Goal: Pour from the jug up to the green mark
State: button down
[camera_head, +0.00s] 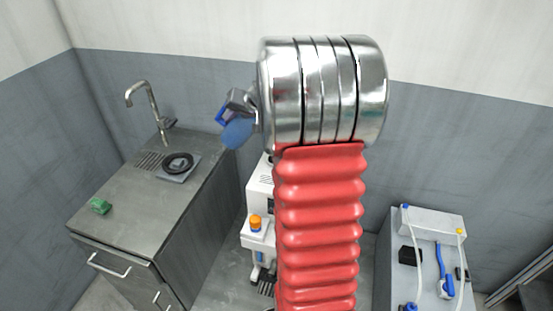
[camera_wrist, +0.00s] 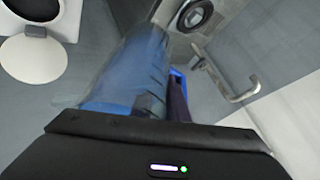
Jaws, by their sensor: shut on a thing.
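My gripper (camera_head: 238,101) is in the air left of my metal wrist in the head view, shut on a jug. The jug (camera_head: 237,132) is blue and see-through; in the wrist view its blurred body (camera_wrist: 128,75) is tilted beyond my black gripper housing. A dark blue part (camera_wrist: 178,92), which looks like its handle, is beside the body. I cannot tell the liquid level in it. A round black vessel (camera_head: 178,161) sits on a grey plate (camera_head: 176,177) on the counter; it also shows in the wrist view (camera_wrist: 190,14). I see no green mark.
A trolley (camera_head: 432,222) with tubes stands far right.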

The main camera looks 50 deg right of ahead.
jog(key=shift+r+t, duration=0.15)
jog(key=shift+t, duration=0.55)
dwell(0.5)
jog(key=shift+s+d+m+t+y, duration=0.15)
jog(key=shift+m+t+y, duration=0.2)
jog(key=shift+t, duration=0.45)
dwell(0.8)
jog(key=shift+s+d+f+m+t+y, duration=0.1)
jog(key=shift+s+f+m+t+y, duration=0.2)
jog(key=shift+t, duration=0.35)
jog(key=shift+s+d+f+m+t+y, duration=0.1)
jog(key=shift+s+f+t, duration=0.2)
jog(key=shift+t, duration=0.35)
dwell(3.9)
